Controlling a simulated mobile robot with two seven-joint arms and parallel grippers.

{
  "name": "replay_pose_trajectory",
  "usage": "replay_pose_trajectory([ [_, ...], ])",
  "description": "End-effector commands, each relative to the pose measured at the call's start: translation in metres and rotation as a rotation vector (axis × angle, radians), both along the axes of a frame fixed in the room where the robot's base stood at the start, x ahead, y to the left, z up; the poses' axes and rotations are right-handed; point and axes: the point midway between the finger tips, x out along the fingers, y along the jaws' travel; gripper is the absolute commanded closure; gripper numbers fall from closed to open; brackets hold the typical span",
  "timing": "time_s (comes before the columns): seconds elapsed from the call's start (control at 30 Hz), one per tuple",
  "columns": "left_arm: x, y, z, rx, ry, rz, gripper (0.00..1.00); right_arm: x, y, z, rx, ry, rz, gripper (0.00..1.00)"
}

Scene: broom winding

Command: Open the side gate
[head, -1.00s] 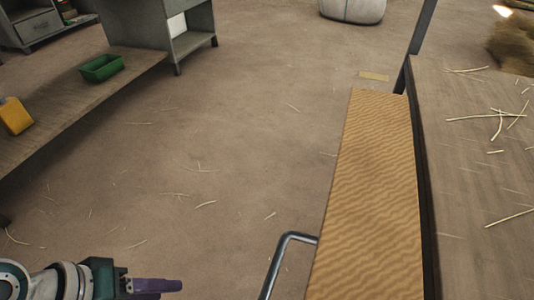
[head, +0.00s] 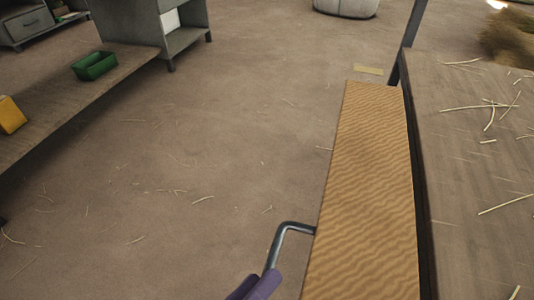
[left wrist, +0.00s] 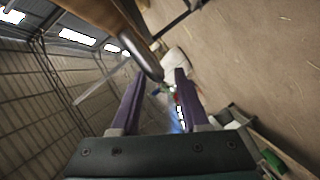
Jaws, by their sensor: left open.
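The side gate (head: 362,190) is a wavy-grained wooden panel standing beside the workbench in the head view. A bent metal handle (head: 290,228) sticks out from its left side. My left gripper (head: 257,284) shows only its purple fingertips at the bottom edge, right by the lower part of the handle. In the left wrist view the purple fingers (left wrist: 156,76) are spread apart, and the dark handle bar (left wrist: 143,50) reaches down to the gap between their tips. Whether they touch it I cannot tell. My right gripper is not in view.
A workbench (head: 465,225) strewn with straw stands right of the gate. A low shelf (head: 55,110) at the left carries a green bin (head: 94,65) and a yellow object (head: 11,115). The floor between is open, with loose straw. A pale sack (head: 346,7) stands at the back.

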Motion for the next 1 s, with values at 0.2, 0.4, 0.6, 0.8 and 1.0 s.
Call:
replay_pose_trajectory([
  [0.2, 0.022, -0.016, -0.007, 0.000, 0.000, 0.001, 0.55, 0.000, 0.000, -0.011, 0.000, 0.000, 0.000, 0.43],
  [0.4, 0.025, -0.019, -0.007, 0.002, 0.002, 0.001, 0.55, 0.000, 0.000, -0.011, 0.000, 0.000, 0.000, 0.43],
  [0.6, 0.025, -0.019, -0.007, 0.002, 0.002, 0.001, 0.62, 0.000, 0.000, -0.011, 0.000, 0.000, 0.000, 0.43],
  [0.8, 0.025, -0.018, -0.007, 0.002, 0.002, 0.001, 0.84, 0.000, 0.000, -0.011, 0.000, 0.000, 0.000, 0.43],
  [1.0, 0.025, -0.018, -0.007, 0.002, 0.002, 0.001, 1.00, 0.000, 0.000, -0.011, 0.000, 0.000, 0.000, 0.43],
])
